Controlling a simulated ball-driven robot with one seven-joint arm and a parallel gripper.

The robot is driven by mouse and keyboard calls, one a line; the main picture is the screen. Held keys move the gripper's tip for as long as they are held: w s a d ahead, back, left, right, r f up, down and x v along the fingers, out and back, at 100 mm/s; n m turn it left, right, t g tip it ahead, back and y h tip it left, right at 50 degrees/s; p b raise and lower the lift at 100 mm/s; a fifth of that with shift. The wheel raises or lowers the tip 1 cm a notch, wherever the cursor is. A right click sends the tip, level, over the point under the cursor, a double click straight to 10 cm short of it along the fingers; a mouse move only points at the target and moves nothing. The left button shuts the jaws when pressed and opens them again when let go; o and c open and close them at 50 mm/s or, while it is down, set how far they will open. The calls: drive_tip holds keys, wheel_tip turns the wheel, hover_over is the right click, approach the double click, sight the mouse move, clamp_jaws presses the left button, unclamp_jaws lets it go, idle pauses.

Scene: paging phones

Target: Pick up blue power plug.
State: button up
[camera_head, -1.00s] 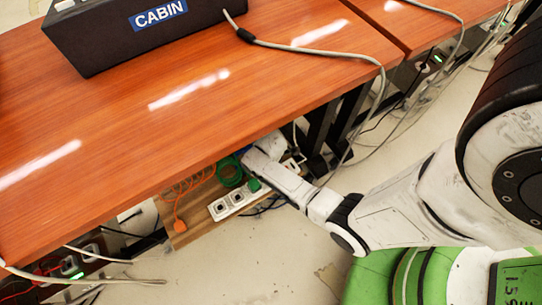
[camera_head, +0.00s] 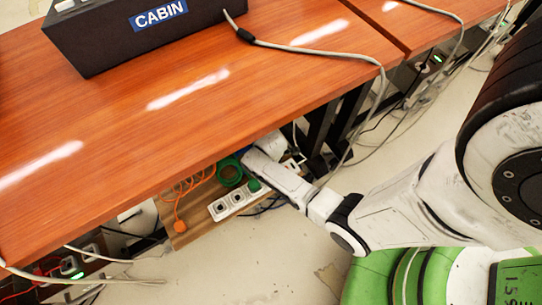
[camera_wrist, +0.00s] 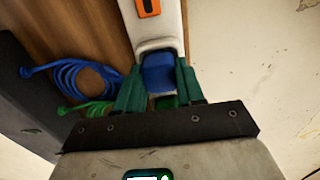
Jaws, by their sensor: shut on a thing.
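In the wrist view the blue power plug (camera_wrist: 159,73) sits between the two green fingers of my gripper (camera_wrist: 160,85), which is shut on it. The plug is at the near end of a white power strip (camera_wrist: 157,22); I cannot tell whether it is still seated in a socket. A coiled blue cable (camera_wrist: 85,80) lies to the left. In the head view my gripper is hidden under the table edge, and only a trace of blue shows beside my arm.
The wooden table (camera_head: 200,110) overhangs the work area and carries a black CABIN box (camera_head: 110,30).

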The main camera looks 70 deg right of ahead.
drive_tip(key=shift+r+p, duration=0.4)
drive_tip(key=shift+r, duration=0.25)
drive_tip(key=r, duration=0.1)
drive_tip(key=r+p, duration=0.1)
drive_tip(key=shift+s+r+p, duration=0.2)
drive_tip(key=shift+r+p, duration=0.1)
drive_tip(key=shift+r, duration=0.1)
drive_tip(key=s+a+r+p, duration=0.2)
drive_tip(key=s+r+p, duration=0.4)
drive_tip(key=s+r, duration=0.3)
drive_tip(key=s, duration=0.4)
drive_tip(key=shift+s+a+p, duration=0.15)
drive_tip(key=shift+a+p, duration=0.15)
drive_tip(key=shift+a, duration=0.1)
drive_tip(key=w+a, duration=0.6)
drive_tip(key=w, duration=0.4)
drive_tip(key=shift+w+p, duration=0.2)
drive_tip(key=shift+p, duration=0.25)
